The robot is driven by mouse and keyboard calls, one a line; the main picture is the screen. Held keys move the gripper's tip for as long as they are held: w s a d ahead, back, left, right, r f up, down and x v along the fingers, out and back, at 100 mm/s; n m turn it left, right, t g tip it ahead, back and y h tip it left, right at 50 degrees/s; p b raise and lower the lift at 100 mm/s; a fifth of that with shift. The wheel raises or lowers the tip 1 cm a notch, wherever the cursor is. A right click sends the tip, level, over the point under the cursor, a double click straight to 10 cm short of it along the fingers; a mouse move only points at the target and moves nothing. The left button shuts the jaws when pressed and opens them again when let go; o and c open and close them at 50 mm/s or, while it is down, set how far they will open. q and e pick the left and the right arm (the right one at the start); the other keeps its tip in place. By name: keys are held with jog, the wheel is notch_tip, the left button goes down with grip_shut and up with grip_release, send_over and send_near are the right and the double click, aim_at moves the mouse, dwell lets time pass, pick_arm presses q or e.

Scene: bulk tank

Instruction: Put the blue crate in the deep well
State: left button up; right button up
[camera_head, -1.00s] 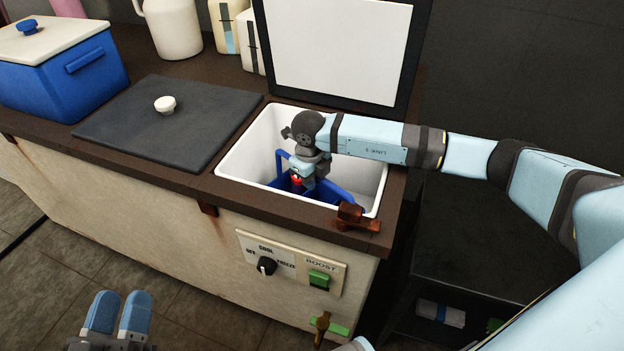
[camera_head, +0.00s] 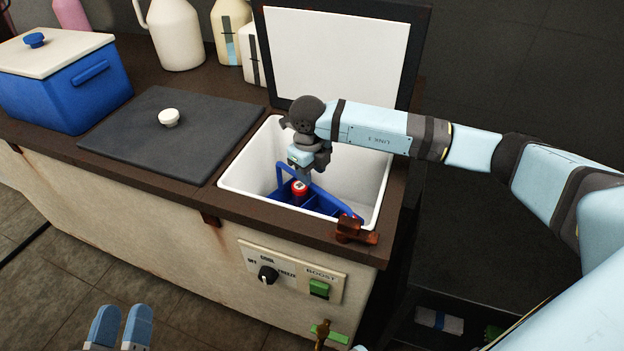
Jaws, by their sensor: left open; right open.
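The blue crate (camera_head: 316,203) sits low inside the white deep well (camera_head: 247,179), toward its front wall. Its handle stands up, and a red-topped item (camera_head: 299,187) shows in it. My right gripper (camera_head: 304,175) is above the crate inside the well, apart from the crate's floor. Its jaws are open, though the fingertips are partly hidden. Whether it touches the handle cannot be told. My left gripper (camera_head: 120,325) is open and empty at the bottom left, in front of the tank and away from the crate.
The well's lid (camera_head: 335,52) stands open behind it. A black lid with a white knob (camera_head: 180,135) covers the left section. A blue cooler box (camera_head: 68,90), a white jug (camera_head: 174,35) and bottles stand behind. A rusty latch (camera_head: 356,231) sits at the well's front edge.

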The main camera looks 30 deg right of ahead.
pick_arm(q)
jog(key=f, duration=0.1)
jog(key=f+g+p, duration=0.1)
jog(key=shift+w+a+f+y, duration=0.1)
jog(key=shift+a+f+y, duration=0.2)
jog(key=shift+a+y, duration=0.1)
pick_arm(e)
notch_tip(320, 180, up, 5)
jog(key=shift+a+f, duration=0.1)
jog(key=shift+a, duration=0.05)
